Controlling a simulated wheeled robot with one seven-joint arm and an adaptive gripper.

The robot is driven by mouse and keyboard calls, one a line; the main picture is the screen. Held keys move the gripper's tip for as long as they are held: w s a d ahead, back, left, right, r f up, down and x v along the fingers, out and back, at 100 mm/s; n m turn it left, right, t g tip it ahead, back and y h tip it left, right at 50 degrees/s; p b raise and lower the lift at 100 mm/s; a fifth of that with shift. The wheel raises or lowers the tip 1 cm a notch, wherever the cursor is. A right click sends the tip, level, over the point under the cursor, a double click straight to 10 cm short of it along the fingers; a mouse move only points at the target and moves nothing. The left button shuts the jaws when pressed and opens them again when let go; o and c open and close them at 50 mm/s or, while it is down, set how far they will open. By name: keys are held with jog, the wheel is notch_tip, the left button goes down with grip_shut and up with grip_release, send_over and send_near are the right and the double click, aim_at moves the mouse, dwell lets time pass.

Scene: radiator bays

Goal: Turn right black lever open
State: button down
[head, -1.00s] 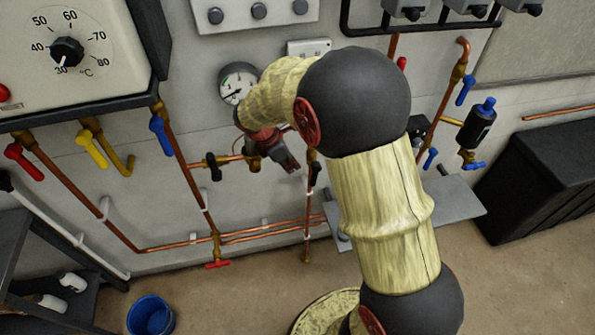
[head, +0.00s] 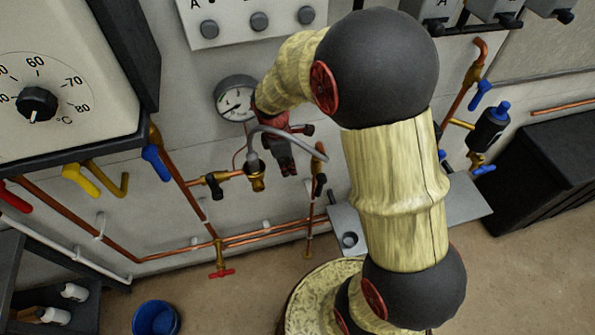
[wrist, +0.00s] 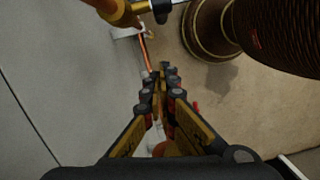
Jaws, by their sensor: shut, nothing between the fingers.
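The right black lever (head: 319,185) hangs roughly along the upright copper pipe, on a brass valve right of the grey hose. My gripper (head: 287,168) is shut and empty, pointing down, left of this lever and apart from it. In the wrist view my closed fingertips (wrist: 162,76) are in the middle. A black lever end on a brass fitting (wrist: 118,10) shows at the top edge there, beyond the fingertips. I cannot tell for sure that it is the right lever. The left black lever (head: 214,187) hangs down from the valve on the other side of the hose.
The grey hose (head: 300,137) arches across my gripper in the head view. A pressure gauge (head: 235,98) is close at upper left. Copper pipes (head: 265,235) run below along the wall. A red lever (head: 221,273) is lower left; a blue bucket (head: 156,318) stands on the floor.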

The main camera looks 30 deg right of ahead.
aim_at(320, 186)
jog(key=s+d+f+b, duration=0.2)
jog(key=d+f+b, duration=0.1)
jog(key=f, duration=0.6)
jog(key=shift+s+d+f, duration=0.3)
jog(key=shift+d, duration=0.6)
jog(key=shift+s+d+f+p, duration=0.3)
jog(key=shift+d+p, duration=0.25)
